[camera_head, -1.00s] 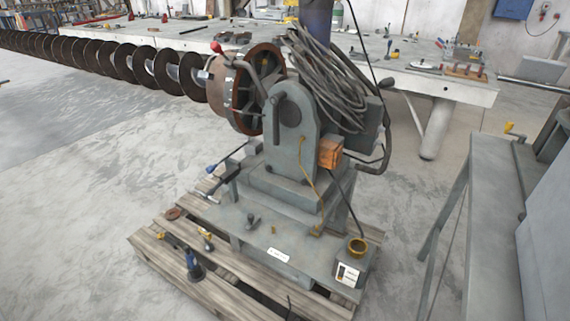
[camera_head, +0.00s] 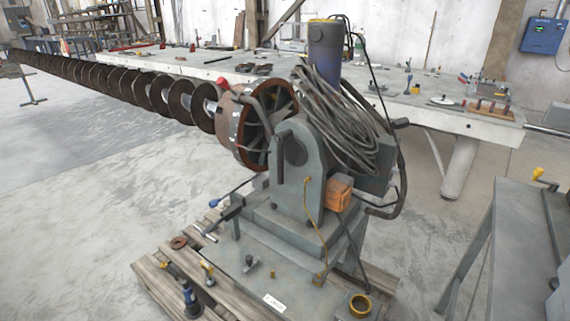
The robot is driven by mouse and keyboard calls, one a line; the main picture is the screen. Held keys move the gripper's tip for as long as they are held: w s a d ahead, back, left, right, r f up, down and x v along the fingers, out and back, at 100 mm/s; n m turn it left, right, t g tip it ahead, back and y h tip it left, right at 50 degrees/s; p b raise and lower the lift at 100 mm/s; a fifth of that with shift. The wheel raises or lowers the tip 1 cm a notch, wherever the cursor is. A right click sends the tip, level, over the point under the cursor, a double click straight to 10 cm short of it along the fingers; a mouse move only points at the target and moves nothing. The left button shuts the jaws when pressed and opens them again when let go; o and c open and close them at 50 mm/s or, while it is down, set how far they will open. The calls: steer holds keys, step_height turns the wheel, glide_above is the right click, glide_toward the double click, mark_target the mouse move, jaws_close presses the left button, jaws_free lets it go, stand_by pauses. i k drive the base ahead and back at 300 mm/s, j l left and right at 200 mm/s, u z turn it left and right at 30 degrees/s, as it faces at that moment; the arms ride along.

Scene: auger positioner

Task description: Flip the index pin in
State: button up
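The grey auger positioner (camera_head: 312,190) stands on a wooden pallet in the middle of the head view. Its round rust-brown chuck (camera_head: 238,148) faces left and carries the long dark auger (camera_head: 150,90). A lever with a red knob (camera_head: 222,83) sits at the chuck's upper left edge. A dark crank-like handle (camera_head: 280,165) hangs down on the housing's near face. A blue-tipped handle (camera_head: 214,203) sticks out low on the left. I cannot tell which part is the index pin, or whether it is in or out. My gripper is not in view.
The pallet (camera_head: 160,292) holds small tools and a brass ring (camera_head: 360,305). Thick cables (camera_head: 345,125) hang over the positioner. A long white table (camera_head: 445,120) stands behind, and a grey bench (camera_head: 510,245) at right. The floor at left is clear.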

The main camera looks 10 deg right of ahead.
mark_target(222, 81)
steer(key=u, duration=1.75)
steer(key=i, duration=2.8)
steer(key=z, duration=1.6)
steer(key=i, duration=0.05)
